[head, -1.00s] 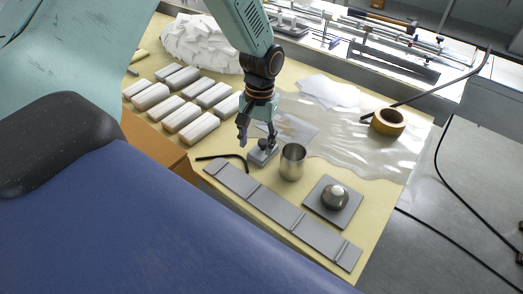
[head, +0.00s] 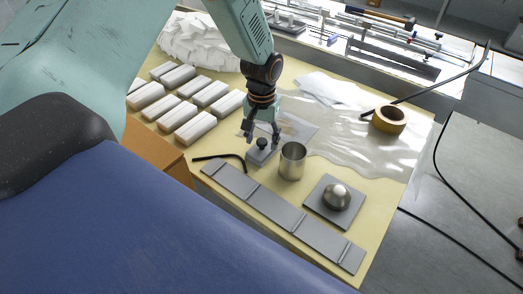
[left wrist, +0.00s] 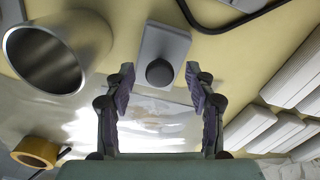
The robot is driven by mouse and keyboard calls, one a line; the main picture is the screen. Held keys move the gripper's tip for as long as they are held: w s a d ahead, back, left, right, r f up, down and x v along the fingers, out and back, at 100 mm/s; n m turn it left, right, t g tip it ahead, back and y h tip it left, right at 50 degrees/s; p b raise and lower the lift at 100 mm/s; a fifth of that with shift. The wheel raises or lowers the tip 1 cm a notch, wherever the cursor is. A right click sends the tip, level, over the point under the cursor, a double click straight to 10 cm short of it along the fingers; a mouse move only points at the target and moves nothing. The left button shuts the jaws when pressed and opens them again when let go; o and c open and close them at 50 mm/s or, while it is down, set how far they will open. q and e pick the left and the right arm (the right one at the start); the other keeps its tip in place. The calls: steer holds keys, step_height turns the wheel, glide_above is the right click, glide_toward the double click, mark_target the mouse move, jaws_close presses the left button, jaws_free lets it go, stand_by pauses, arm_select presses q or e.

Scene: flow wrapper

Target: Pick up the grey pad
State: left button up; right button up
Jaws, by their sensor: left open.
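The grey pad (head: 257,157) is a small flat block with a dark round knob on top, lying on the yellow table. In the left wrist view the pad (left wrist: 168,38) is ahead, its knob between the two fingertips in the picture. My left gripper (head: 262,136) is open and points down just above the pad. Its fingers (left wrist: 160,84) are apart with nothing held between them. I cannot tell whether they touch the knob. My right gripper is not in view.
A metal cup (head: 292,161) stands close right of the pad. A black bent rod (head: 222,157) lies to its left. A long grey strip (head: 285,217) and a square plate with a metal dome (head: 336,197) lie in front. Several white packs (head: 195,127) lie left; a tape roll (head: 389,120) is right.

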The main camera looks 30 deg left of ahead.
arm_select(q)
steer(key=shift+c, duration=0.2)
jaws_close()
stand_by(0.4)
